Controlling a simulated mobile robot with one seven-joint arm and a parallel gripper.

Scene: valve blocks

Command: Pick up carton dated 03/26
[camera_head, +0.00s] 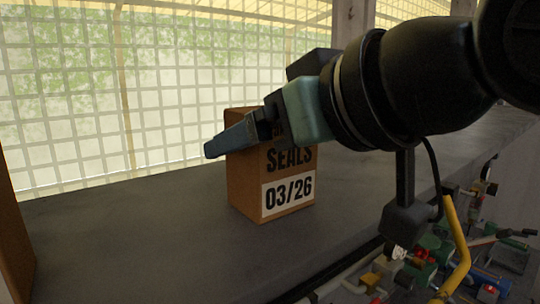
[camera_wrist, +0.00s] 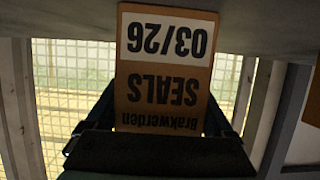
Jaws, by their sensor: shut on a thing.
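The brown carton (camera_head: 272,172) has a white label dated 03/26 and the word SEALS. It is upright on the grey ledge (camera_head: 130,230), and I see no clear gap under it. My gripper (camera_head: 226,142) reaches in from the right and is shut on the upper part of the carton. One blue finger crosses in front of it and the other is hidden behind. In the wrist view the carton (camera_wrist: 165,65) appears upside down between the fingers, with "Brakwerden SEALS 03/26" readable.
Another brown carton (camera_head: 12,240) is cut off at the left edge. A wire-mesh window (camera_head: 100,90) stands behind the ledge. Valves, a yellow pipe (camera_head: 455,240) and coloured parts lie below at the right. The ledge between the cartons is clear.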

